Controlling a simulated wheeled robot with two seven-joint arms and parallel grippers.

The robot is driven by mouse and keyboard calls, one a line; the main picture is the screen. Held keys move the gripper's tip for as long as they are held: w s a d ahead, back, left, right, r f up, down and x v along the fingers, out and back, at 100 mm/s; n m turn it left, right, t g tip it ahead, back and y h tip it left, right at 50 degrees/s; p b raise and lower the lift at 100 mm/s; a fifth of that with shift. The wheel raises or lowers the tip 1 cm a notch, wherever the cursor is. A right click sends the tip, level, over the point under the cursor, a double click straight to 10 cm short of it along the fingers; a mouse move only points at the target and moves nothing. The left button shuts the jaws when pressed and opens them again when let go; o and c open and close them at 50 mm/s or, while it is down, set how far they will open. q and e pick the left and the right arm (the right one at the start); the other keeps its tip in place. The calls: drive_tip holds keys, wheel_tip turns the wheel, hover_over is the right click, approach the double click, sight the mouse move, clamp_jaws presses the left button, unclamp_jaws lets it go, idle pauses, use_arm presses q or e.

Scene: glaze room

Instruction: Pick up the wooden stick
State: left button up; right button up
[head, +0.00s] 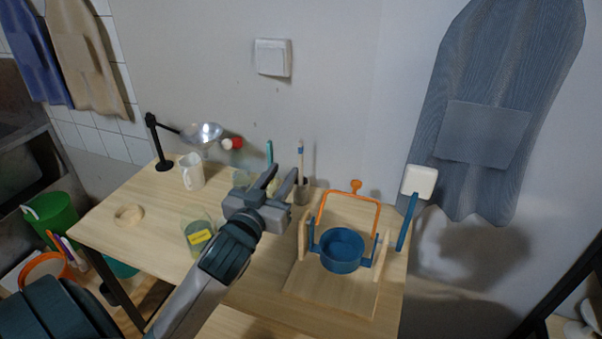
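A thin upright stick (301,160), pale with a blue upper part, stands in a small dark cup (302,190) near the back of the wooden table. It may be the wooden stick, but it is too small to be sure of its material. My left gripper (286,172) is just left of and in front of this cup in the picture, its fingers pointing to the back and apart, with nothing seen between them. It partly hides things behind it. A teal stick (269,151) rises behind the gripper. My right gripper is not in view.
A glass (197,236), a white mug (191,171), a wooden ring (129,214) and a black-armed funnel (202,134) occupy the left.

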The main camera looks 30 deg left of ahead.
use_arm(q)
drive_tip(key=p, duration=0.2)
approach(300, 146)
drive_tip(key=w, duration=0.3)
drive_tip(key=x, duration=0.2)
drive_tip(key=p+x, duration=0.1)
drive_tip(key=x, duration=0.2)
drive_tip(key=shift+w+a, duration=0.3)
drive_tip(key=shift+a, duration=0.1)
drive_tip(key=shift+w+f, duration=0.1)
drive_tip(key=shift+w, duration=0.3)
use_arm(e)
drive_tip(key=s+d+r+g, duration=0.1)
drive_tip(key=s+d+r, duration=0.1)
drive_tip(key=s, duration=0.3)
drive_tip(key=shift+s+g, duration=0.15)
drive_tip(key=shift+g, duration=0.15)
use_arm(q)
drive_tip(key=shift+a, duration=0.1)
drive_tip(key=shift+w+a+p, duration=0.1)
drive_tip(key=shift+w+p, duration=0.3)
drive_tip(key=shift+p, duration=0.15)
drive_tip(key=p+x, duration=0.1)
drive_tip(key=x, duration=0.3)
drive_tip(key=shift+w+p, duration=0.2)
drive_tip(key=shift+p, duration=0.15)
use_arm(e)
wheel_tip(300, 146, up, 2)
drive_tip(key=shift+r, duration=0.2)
